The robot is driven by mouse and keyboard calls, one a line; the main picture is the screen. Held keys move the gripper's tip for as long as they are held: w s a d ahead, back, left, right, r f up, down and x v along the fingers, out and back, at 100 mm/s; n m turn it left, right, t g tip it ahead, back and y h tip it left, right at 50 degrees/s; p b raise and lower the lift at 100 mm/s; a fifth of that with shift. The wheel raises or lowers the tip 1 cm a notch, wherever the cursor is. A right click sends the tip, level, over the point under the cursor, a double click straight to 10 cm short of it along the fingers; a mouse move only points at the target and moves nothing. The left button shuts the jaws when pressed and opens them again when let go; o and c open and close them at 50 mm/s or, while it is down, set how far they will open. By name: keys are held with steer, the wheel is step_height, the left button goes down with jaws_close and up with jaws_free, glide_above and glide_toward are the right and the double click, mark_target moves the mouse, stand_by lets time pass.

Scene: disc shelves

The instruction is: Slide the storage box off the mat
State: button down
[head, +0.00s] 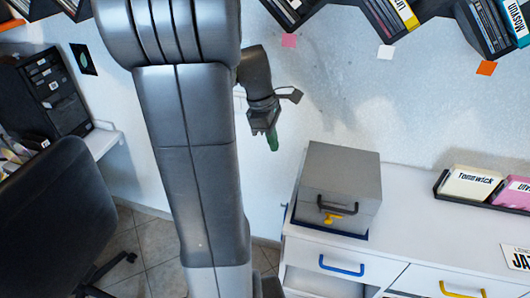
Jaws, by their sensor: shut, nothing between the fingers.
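The storage box (341,172) is a grey box with a dark handle and a yellow fitting on its front. It sits upright on a thin dark blue mat (330,231), at the left end of a white cabinet top. The mat shows as a narrow strip along the box's front and left edges; the rest is hidden under the box. My gripper (272,140), with green fingers, points down to the left of and above the box in the picture. It is shut and empty, and appears apart from the box.
The white cabinet top (415,215) is clear just right of the box. A dark tray (485,203) with cream and pink cases stands further right. Disc shelves (395,15) hang on the wall above. A dark office chair (55,225) and a black unit (45,90) are at left.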

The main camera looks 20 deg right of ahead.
steer(key=s+d+f, duration=0.3)
steer(key=d+f, duration=0.2)
steer(key=f, duration=0.4)
steer(key=shift+s+d+f+p, duration=0.25)
steer(key=shift+s+d+p, duration=0.1)
steer(key=shift+p, duration=0.1)
steer(key=s+d+p, duration=0.1)
steer(key=s+d, duration=0.3)
steer(key=d, duration=0.2)
steer(key=s+d+p, duration=0.1)
steer(key=s+d, duration=0.3)
steer(key=d, duration=0.3)
steer(key=s+d+p, duration=0.2)
steer(key=s+d, duration=0.2)
steer(key=d, duration=0.2)
steer(key=shift+d, duration=0.35)
